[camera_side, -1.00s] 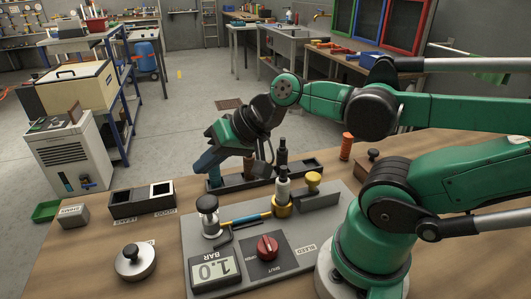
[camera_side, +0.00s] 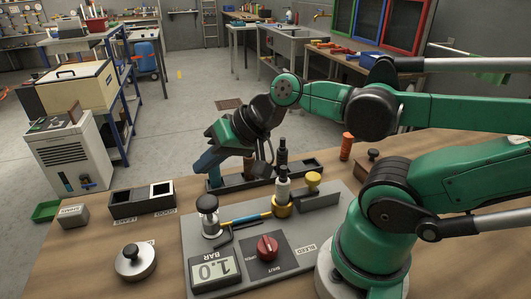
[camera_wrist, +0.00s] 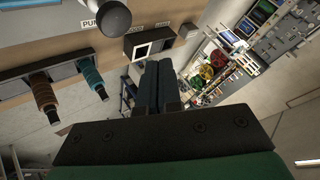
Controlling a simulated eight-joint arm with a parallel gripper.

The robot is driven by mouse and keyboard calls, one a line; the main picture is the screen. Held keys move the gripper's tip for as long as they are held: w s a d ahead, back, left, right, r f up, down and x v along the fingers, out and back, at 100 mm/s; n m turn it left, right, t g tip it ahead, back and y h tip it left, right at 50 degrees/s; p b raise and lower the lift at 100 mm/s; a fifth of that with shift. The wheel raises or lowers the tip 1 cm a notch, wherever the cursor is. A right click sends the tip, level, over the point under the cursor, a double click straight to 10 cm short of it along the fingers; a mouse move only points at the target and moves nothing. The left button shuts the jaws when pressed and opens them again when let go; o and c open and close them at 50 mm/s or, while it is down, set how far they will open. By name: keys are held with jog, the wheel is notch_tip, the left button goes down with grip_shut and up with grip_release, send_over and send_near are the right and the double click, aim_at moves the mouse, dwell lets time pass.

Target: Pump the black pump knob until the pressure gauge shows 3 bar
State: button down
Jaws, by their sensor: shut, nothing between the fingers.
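A round grey base with a black knob (camera_side: 131,252) on top stands on the table at the lower left in the side view. In the wrist view a round grey knob-like end (camera_wrist: 114,15) partly covers a label starting "PU"; I cannot tell if it is the same knob. The pressure gauge (camera_side: 214,269) reads 1.0 BAR on the grey panel (camera_side: 320,240). My gripper (camera_side: 200,170) points down above the far side of the table, well apart from the black knob. Its fingers are shut and empty, side by side in the wrist view (camera_wrist: 158,70).
A red valve knob (camera_side: 267,247) sits between OPEN and SHUT marks. A two-compartment black box (camera_side: 142,200) and a long dark rack (camera_side: 240,181) are near my gripper.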

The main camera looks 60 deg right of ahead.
dwell(0.4)
jog(key=r, duration=0.4)
jog(key=shift+w, duration=0.35)
jog(key=shift+f, duration=0.15)
send_over(212, 201)
notch_tip(212, 201, down, 7)
jog(key=shift+w+f, duration=0.1)
jog(key=shift+f, duration=0.65)
jog(key=shift+f, duration=0.15)
dwell(1.6)
jog(key=shift+f, duration=0.3)
